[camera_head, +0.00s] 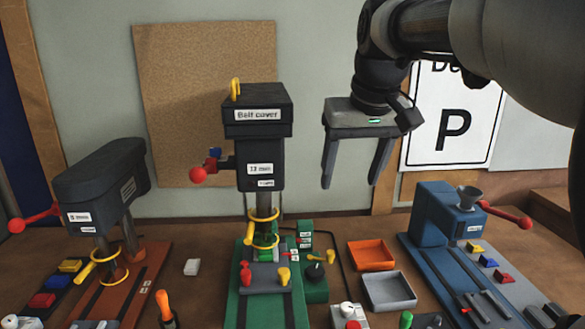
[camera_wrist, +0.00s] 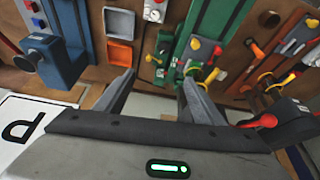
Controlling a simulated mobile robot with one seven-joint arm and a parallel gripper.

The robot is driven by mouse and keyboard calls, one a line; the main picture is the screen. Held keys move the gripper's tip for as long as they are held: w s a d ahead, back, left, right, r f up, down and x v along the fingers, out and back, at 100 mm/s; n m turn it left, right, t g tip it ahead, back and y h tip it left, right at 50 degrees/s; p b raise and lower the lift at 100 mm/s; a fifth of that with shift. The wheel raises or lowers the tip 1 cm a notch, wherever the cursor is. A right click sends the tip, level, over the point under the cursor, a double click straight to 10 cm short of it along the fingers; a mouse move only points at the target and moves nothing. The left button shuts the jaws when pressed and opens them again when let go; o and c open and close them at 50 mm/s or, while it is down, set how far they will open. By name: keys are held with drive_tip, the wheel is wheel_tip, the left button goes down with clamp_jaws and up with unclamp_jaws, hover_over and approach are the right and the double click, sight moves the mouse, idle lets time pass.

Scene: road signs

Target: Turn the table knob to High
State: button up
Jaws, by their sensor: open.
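A black round knob (camera_head: 315,271) sits on the green side box at the right foot of the middle drill press (camera_head: 262,170). Small white labels (camera_head: 305,241) stand on a green post just behind the knob, too small to read. No label in view can be read as High. My gripper (camera_head: 350,185) is open and empty, pointing down, high above the bench and to the right of the middle press. In the wrist view, my gripper's two fingers (camera_wrist: 158,80) are apart with nothing between them, and the green machine base (camera_wrist: 194,28) lies beyond them.
An orange tray (camera_head: 371,255) and a grey tray (camera_head: 388,291) lie right of the knob. A blue machine (camera_head: 440,215) with a red-knobbed lever stands farther right. Another dark press (camera_head: 100,185) stands at left. The middle press's red-ended lever (camera_head: 199,174) and yellow rings stick out.

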idle(0.3)
drive_tip(key=n+g, duration=0.4)
drive_tip(key=n, duration=1.7)
hover_over(315, 270)
wheel_tip(315, 270, down, 18)
wheel_tip(315, 270, down, 16)
drive_tip(key=shift+s+f+b, duration=0.1)
drive_tip(key=shift+f+b, duration=0.15)
drive_tip(key=shift+b, duration=0.35)
drive_tip(key=c, duration=1.1)
